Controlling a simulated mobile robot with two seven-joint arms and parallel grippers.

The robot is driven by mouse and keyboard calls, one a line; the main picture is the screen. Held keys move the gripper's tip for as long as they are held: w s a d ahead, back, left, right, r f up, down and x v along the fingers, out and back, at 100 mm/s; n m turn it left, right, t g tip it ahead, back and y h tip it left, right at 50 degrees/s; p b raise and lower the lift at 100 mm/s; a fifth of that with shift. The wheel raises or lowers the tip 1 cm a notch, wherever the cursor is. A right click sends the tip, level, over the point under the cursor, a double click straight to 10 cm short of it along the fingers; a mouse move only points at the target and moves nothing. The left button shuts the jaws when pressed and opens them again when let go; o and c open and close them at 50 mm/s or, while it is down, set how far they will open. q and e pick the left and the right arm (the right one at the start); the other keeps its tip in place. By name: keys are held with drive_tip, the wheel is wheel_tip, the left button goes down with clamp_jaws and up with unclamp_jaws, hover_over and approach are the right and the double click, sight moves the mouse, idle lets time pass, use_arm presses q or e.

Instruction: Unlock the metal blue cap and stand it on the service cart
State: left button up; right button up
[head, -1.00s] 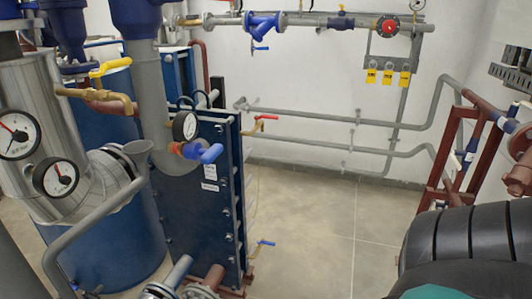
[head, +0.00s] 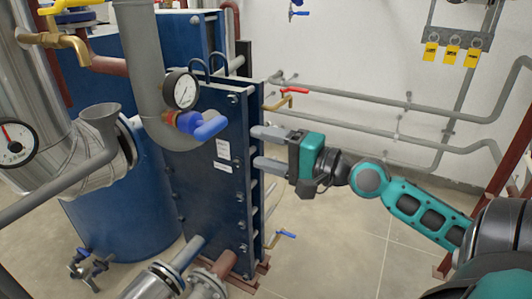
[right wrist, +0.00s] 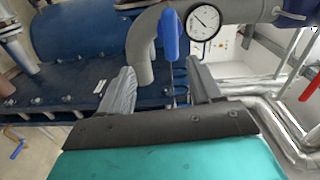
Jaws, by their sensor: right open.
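The blue cap (head: 200,125) sticks out below the round dial gauge on the grey pipe. It looks like a short bent blue piece on a red-and-blue fitting. In the right wrist view the blue cap (right wrist: 169,35) stands upright beyond the fingers, between them in the picture. My right gripper (head: 257,147) is open and empty. Its two grey fingers point left, to the right of and slightly below the cap, and do not touch it. The right gripper (right wrist: 161,70) also shows open in the right wrist view. My left gripper and the service cart are not visible.
The dial gauge (head: 181,90) sits just above the cap. The blue plate exchanger (head: 215,180) stands beneath and beside my fingers. A red-handled valve (head: 290,91) is just above my gripper. Grey wall pipes (head: 400,97) run behind my arm.

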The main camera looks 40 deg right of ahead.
sight(217, 129)
drive_tip(key=shift+m, duration=0.3)
drive_tip(key=w+a+p, duration=0.1)
drive_tip(key=w, duration=0.1)
drive_tip(key=w+a+r+p, duration=0.1)
drive_tip(key=w+p, duration=0.1)
drive_tip(key=w, duration=0.1)
drive_tip(key=w+a+r+p, duration=0.1)
drive_tip(key=w+p, duration=0.1)
drive_tip(key=w, duration=0.1)
drive_tip(key=shift+w+a, duration=0.25)
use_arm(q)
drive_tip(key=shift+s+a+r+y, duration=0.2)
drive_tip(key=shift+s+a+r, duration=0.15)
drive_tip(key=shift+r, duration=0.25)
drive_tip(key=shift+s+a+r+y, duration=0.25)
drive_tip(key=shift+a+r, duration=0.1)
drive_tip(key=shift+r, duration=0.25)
use_arm(e)
drive_tip(key=shift+x, duration=0.95)
drive_tip(key=shift+f, duration=0.15)
clamp_jaws()
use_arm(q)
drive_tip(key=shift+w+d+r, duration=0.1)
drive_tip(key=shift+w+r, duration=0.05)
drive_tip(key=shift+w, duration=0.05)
